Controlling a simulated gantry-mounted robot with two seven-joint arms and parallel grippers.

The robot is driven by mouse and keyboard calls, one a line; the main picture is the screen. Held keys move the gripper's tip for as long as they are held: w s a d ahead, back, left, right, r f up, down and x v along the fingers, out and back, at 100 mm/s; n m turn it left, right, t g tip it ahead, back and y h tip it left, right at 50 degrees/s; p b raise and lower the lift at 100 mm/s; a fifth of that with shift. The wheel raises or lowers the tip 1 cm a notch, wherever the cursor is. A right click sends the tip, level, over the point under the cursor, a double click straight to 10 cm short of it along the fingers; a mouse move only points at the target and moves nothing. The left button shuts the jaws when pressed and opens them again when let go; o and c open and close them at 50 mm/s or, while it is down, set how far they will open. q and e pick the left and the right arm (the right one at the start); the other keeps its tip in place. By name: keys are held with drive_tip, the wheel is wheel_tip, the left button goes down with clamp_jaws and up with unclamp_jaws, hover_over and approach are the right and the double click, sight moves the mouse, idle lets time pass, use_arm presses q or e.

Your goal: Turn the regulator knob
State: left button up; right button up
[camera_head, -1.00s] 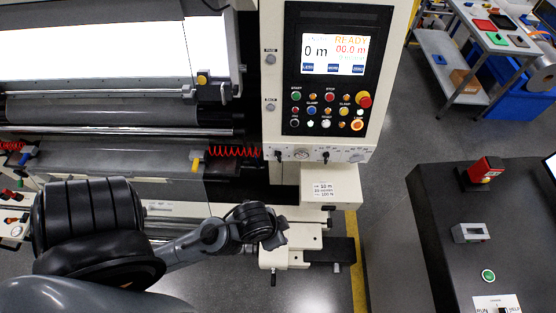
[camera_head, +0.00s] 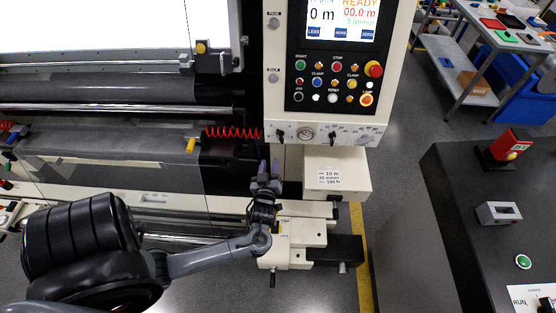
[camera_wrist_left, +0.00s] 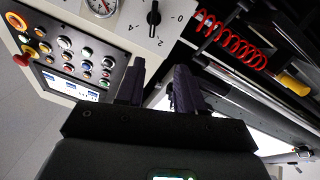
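A pale strip under the control panel carries a black knob on its left (camera_head: 281,135), a round gauge (camera_head: 306,132) and a second black knob on its right (camera_head: 332,134). I cannot tell by label which one is the regulator knob. My left gripper (camera_head: 268,168) is just below the left knob, fingers pointing up at the strip, open and empty, apart from the knob. In the left wrist view, this knob (camera_wrist_left: 153,17) lies ahead of the two parted fingers, with the gauge (camera_wrist_left: 101,6) to its left. My right gripper is out of view.
The button panel (camera_head: 336,85) rises above the strip. A red coiled hose (camera_head: 232,132) and a yellow-handled tool (camera_head: 191,144) are left of the gripper. A white labelled box (camera_head: 337,170) juts out at its right. A dark console (camera_head: 465,200) stands further right.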

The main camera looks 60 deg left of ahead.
sight(280, 139)
use_arm(q)
drive_tip(key=shift+n+y, duration=0.5)
drive_tip(key=shift+y, duration=0.1)
drive_tip(key=w+a+f+b, duration=0.1)
drive_tip(key=w+a, duration=0.2)
drive_tip(key=w+a+f+b, duration=0.1)
drive_tip(key=w+a+b, duration=0.1)
drive_tip(key=w+a, duration=0.2)
drive_tip(key=w+a+f+b, duration=0.1)
drive_tip(key=w+a+b, duration=0.1)
drive_tip(key=w+a, duration=0.1)
drive_tip(key=shift+w+a, duration=0.25)
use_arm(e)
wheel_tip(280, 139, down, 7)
use_arm(q)
drive_tip(key=shift+c, duration=0.3)
clamp_jaws()
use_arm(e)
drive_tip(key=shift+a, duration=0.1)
